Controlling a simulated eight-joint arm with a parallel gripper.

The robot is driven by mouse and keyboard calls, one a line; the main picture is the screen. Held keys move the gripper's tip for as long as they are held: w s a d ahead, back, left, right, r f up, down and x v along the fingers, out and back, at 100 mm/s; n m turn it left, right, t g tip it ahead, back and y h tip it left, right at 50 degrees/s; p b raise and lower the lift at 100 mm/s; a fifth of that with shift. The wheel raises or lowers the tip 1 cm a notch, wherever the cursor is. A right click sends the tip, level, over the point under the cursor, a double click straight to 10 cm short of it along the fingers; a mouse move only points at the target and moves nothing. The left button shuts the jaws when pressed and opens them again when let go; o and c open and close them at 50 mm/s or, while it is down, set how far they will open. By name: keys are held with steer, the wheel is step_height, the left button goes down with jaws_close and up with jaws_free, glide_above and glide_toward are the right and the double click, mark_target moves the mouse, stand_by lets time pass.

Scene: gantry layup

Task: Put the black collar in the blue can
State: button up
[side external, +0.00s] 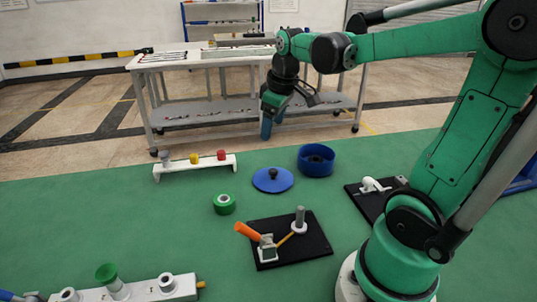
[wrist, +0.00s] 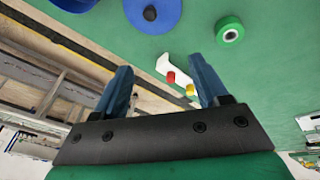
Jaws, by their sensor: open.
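The blue can (side external: 308,168) stands open on the green mat, near its back edge. A dark round thing (side external: 316,159) shows inside it and looks like the black collar, though it is too small to be sure. A blue lid (side external: 264,184) with a black knob lies flat beside the can; it also shows in the wrist view (wrist: 166,14). The can is partly cut off at the top left of the wrist view (wrist: 75,3). My gripper (side external: 267,128) is raised behind the can and lid, apart from both. Its blue fingers are spread and empty in the wrist view (wrist: 160,70).
A green ring (side external: 224,204) lies in front of the lid. A white rack (side external: 196,168) with coloured pieces stands at the left. A black board (side external: 290,245) with an orange-handled clamp and post is in front. A white bench stands behind.

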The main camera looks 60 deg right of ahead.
steer(key=s+a+f+t, duration=0.1)
steer(key=a+t, duration=0.1)
steer(key=a, duration=0.5)
steer(key=s+a+f+m+t+y, duration=0.1)
steer(key=a+t, duration=0.1)
steer(key=a, duration=0.5)
steer(key=shift+s, duration=0.35)
